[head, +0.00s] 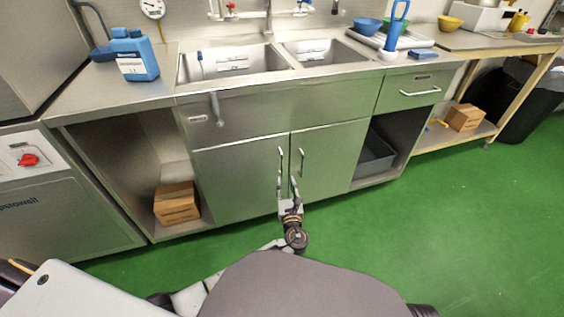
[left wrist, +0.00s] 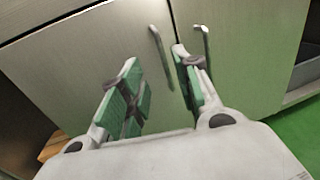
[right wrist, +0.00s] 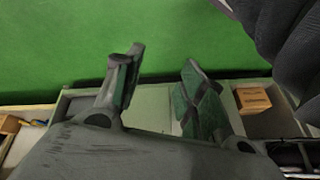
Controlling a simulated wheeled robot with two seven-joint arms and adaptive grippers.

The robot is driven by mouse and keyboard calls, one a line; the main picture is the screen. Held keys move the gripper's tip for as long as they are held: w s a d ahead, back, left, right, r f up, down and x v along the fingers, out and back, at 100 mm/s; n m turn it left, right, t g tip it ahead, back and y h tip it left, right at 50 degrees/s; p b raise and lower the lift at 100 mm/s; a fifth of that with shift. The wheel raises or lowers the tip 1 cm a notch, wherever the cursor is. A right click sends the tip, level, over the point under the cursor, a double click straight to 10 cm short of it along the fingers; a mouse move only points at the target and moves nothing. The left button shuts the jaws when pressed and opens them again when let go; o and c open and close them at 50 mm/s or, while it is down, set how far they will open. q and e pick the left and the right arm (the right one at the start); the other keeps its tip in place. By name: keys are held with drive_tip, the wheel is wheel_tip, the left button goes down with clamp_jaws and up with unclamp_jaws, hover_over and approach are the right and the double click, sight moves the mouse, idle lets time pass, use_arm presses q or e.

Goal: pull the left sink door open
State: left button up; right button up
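The left sink door (head: 238,182) is a grey steel panel under the sink, and it is shut. Its upright bar handle (head: 280,163) is near its right edge, beside the handle of the right door (head: 325,160). My left gripper (head: 287,186) is in front of the handles, low down. In the left wrist view its two green-padded fingers are open, and the left door's handle (left wrist: 158,45) shows between and beyond the tips. I cannot tell if they touch it. My right gripper (right wrist: 162,62) is open and empty, with green floor beyond it.
Open bays flank the doors; the left one holds a cardboard box (head: 176,203), the right one a grey bin (head: 374,158). A blue jug (head: 136,57) stands on the counter. The green floor (head: 440,220) is clear to the right.

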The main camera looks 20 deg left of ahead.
sight(282, 162)
use_arm(q)
drive_tip(key=shift+w, duration=0.15)
use_arm(e)
drive_tip(key=shift+f, duration=0.1)
use_arm(q)
drive_tip(key=shift+b+x, duration=2.25)
drive_tip(key=shift+x, duration=4.5)
use_arm(e)
wheel_tip(282, 162, down, 9)
drive_tip(key=a+m+t+y, duration=0.1)
drive_tip(key=a, duration=0.1)
drive_tip(key=shift+w+t, duration=0.3)
drive_tip(key=shift+t, duration=0.1)
use_arm(q)
drive_tip(key=shift+c, duration=0.5)
clamp_jaws()
